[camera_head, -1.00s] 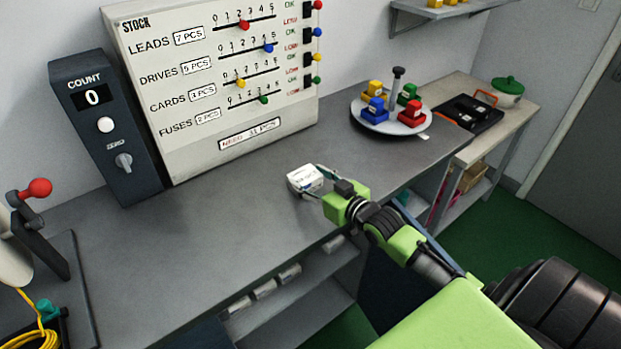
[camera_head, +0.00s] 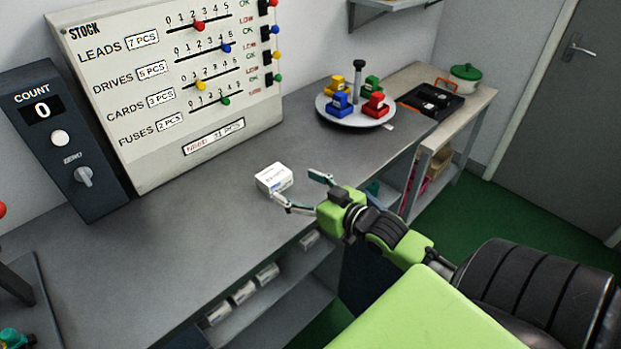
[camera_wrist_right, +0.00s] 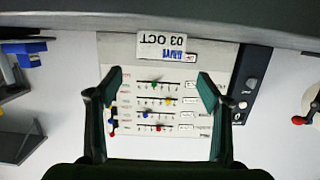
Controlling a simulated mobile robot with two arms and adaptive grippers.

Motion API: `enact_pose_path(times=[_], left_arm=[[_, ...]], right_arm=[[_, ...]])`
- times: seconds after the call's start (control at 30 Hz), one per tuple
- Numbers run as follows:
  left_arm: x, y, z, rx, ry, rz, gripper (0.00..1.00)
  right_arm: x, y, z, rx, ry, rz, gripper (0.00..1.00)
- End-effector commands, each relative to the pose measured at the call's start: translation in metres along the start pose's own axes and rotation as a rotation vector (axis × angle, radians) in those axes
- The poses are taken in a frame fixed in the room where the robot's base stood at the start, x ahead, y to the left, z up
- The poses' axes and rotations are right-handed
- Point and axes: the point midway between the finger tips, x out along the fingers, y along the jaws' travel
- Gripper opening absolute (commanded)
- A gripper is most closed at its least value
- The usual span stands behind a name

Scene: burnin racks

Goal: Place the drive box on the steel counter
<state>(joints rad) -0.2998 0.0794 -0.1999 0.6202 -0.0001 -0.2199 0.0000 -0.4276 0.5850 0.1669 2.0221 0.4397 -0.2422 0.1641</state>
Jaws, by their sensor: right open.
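A small white box with printed labels, the drive box (camera_head: 274,178), rests on the grey steel counter (camera_head: 190,235) below the stock board. My left gripper is not in view.
A stock board (camera_head: 165,85) with sliders and a dark count unit (camera_head: 65,140) stand at the back. A round tray (camera_head: 350,117) holds several coloured pieces at the right. Similar white boxes (camera_head: 243,291) lie on the shelf below. The counter's middle is clear.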

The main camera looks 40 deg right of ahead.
Motion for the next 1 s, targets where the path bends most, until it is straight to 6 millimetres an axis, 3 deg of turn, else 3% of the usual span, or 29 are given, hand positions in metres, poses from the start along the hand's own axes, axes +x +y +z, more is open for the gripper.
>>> enact_pose_path(times=[0.1, 0.33, 1.0], left_arm=[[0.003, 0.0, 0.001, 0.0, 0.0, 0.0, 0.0], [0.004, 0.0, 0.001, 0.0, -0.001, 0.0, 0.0], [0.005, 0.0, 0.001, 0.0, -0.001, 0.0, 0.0]], right_arm=[[-0.019, -0.001, 0.001, -0.002, -0.003, -0.002, 0.72], [-0.04, 0.0, 0.0, -0.001, -0.001, -0.001, 0.72], [-0.044, 0.0, -0.001, -0.001, 0.0, -0.001, 0.72]])
